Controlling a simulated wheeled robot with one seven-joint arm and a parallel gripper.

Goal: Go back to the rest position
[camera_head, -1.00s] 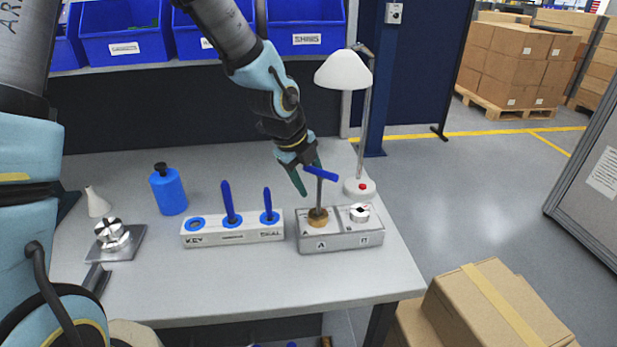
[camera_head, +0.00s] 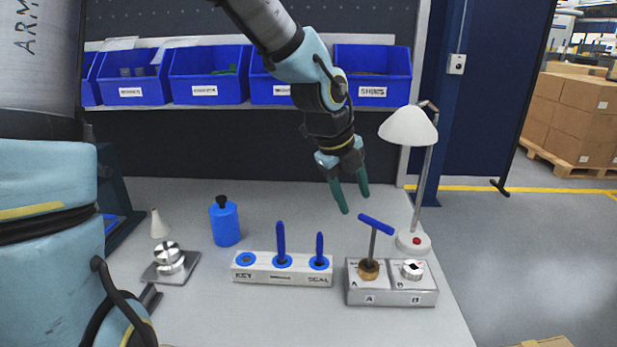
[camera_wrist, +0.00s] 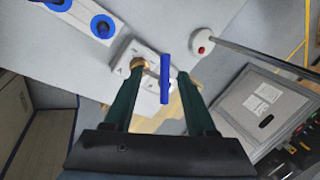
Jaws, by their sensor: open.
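My gripper (camera_head: 350,198) is open and empty, its two green fingers apart, above and behind the grey fixture block (camera_head: 391,298) marked A and B. A T-handled key with a blue bar (camera_head: 376,224) stands in the brass part (camera_head: 369,270) at A, leaning slightly. In the wrist view the blue bar (camera_wrist: 165,78) shows beyond and between the fingers (camera_wrist: 160,85), apart from them as far as I can see. A silver round part (camera_head: 412,270) sits at B. The white tool rack (camera_head: 283,278) marked KEY and SEAL holds two blue-handled tools; its KEY place looks empty.
A white lamp (camera_head: 409,128) stands right of my gripper, close to the arm's side. Blue bins (camera_head: 210,88) line the shelf behind. A blue bottle (camera_head: 225,222), a white cone (camera_head: 159,224) and a metal part on a plate (camera_head: 170,262) stand left. Bare table lies behind the rack.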

